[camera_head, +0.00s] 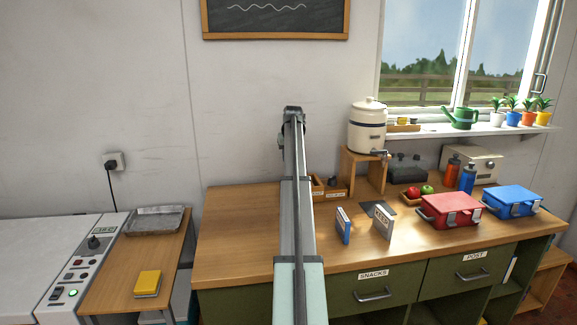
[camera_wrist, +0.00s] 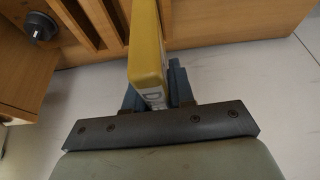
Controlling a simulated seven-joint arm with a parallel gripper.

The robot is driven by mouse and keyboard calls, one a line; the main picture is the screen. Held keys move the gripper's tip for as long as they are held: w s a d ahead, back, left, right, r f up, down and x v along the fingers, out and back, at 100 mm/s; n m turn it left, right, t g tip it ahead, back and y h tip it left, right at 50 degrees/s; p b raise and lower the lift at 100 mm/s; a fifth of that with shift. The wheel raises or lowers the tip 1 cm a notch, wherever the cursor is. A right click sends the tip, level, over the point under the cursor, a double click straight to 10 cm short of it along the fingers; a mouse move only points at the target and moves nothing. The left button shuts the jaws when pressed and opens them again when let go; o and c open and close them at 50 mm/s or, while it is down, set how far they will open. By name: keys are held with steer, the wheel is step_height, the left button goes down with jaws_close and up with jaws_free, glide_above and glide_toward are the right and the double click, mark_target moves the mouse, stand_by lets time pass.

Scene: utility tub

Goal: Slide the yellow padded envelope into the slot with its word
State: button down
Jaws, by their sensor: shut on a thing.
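The yellow padded envelope (camera_wrist: 147,45) is in my gripper (camera_wrist: 155,92) in the wrist view, its narrow edge towards the camera. A white label with dark lettering shows partly on it; the word cannot be read. The blue-grey fingers are shut on it from both sides. A wooden rack with slots (camera_wrist: 85,28) lies just beyond, left of the envelope; I cannot tell whether the envelope's far end is inside a slot. In the head view, part of a low wooden rack (camera_head: 335,187) with small unreadable labels shows right of my arm, which hides the gripper and envelope.
A blue upright item (camera_head: 343,225) and a white lettered one (camera_head: 382,223) stand on the desk (camera_head: 235,235). A crock (camera_head: 368,127) on a wooden stand is behind them. Red (camera_head: 450,209) and blue (camera_head: 512,200) boxes stand right. The desk's left part is clear.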

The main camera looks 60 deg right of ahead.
steer(key=shift+w+d+r, duration=0.15)
steer(key=shift+w+d, duration=0.05)
steer(key=shift+d, duration=0.2)
steer(key=shift+f, duration=0.2)
steer(key=shift+f, duration=2.9)
steer(key=shift+f, duration=1.55)
steer(key=shift+r, duration=1.35)
steer(key=shift+a+f, duration=0.1)
steer(key=shift+f, duration=1.35)
